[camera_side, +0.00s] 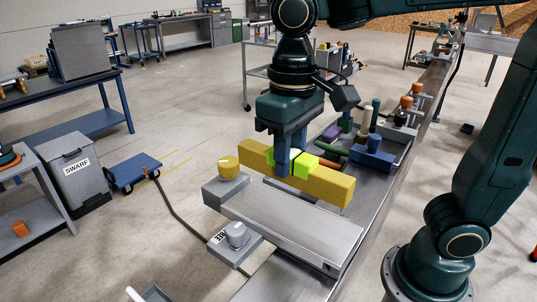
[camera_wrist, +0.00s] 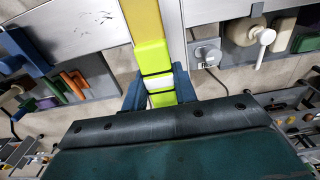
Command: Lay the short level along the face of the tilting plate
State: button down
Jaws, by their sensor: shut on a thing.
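The short level is a yellow bar (camera_side: 325,184) with a lime-green middle; it also shows in the wrist view (camera_wrist: 154,55). My gripper (camera_side: 291,168) is shut on its middle, with a dark blue finger on each side of the green part in the wrist view (camera_wrist: 160,90). The tilting plate is a flat grey metal slab (camera_side: 290,222) in front of the level in the side view. The level lies roughly lengthwise along the plate's far long edge and appears raised above it. I cannot tell whether they touch. The fingers hide part of the level.
A grey block with a yellow knob (camera_side: 224,166) stands at the plate's left end. Another block with a grey knob (camera_side: 237,235) is at its near side.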

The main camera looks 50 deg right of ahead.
jog(key=shift+f, duration=0.15)
jog(key=shift+f, duration=3.2)
jog(key=shift+f, duration=0.5)
jog(key=c, duration=1)
grip_release()
jog(key=shift+c, duration=0.2)
notch_tip(320, 180, up, 14)
jog(key=shift+f, duration=0.1)
jog(key=shift+d, duration=0.1)
jog(key=s+d+f+t, duration=0.5)
jog(key=s+d+f, duration=0.3)
jog(key=d, duration=0.3)
jog(key=shift+d+f+t, duration=0.15)
jog(key=shift+d+t, duration=0.15)
jog(key=shift+d, duration=0.1)
